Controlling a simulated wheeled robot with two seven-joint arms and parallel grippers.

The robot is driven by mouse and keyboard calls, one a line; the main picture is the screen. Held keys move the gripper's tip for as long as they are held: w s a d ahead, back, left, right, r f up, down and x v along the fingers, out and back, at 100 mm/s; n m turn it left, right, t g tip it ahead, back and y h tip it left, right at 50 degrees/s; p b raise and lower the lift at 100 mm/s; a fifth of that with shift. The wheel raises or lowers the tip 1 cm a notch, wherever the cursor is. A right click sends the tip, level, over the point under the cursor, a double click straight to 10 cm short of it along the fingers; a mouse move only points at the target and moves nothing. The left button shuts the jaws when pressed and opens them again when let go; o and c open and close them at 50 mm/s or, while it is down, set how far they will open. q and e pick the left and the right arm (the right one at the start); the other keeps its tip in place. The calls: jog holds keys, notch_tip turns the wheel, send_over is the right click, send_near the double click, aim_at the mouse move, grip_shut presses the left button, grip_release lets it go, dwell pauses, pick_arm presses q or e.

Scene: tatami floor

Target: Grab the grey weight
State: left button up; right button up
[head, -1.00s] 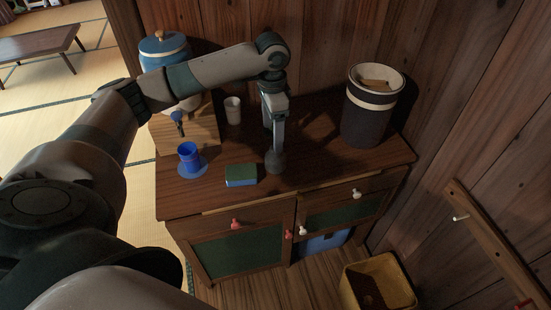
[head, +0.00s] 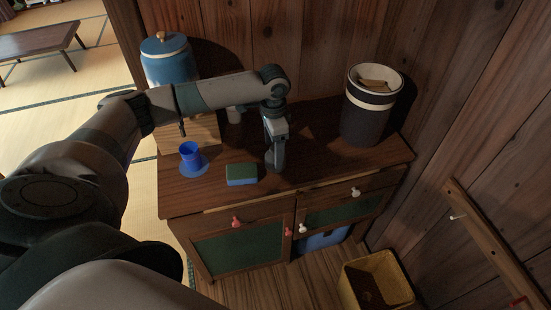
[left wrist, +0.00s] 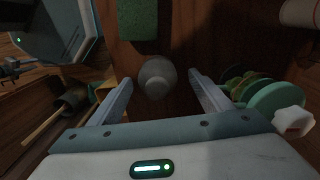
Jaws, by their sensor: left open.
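The grey weight (left wrist: 157,77) is a small rounded grey piece on the dark wooden cabinet top. In the left wrist view it sits between the two fingers, with gaps at both sides. My left gripper (head: 275,160) is open and points down over the weight near the front of the cabinet top. In the head view the gripper largely hides the weight. My right gripper is not in view.
A green and blue sponge (head: 241,174) lies left of the gripper. A dark bin (head: 368,118) stands at right. A yellow basket (head: 376,283) is on the floor.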

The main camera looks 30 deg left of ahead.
pick_arm(q)
jog(key=shift+d+f+p, duration=0.15)
jog(key=shift+f+p, duration=0.2)
jog(key=shift+f, duration=0.8)
jog(key=shift+d+f+p, duration=0.15)
jog(key=shift+f+p, duration=0.15)
jog(key=shift+f, duration=0.8)
jog(key=shift+c, duration=0.5)
grip_shut()
jog(key=shift+w+r, duration=0.1)
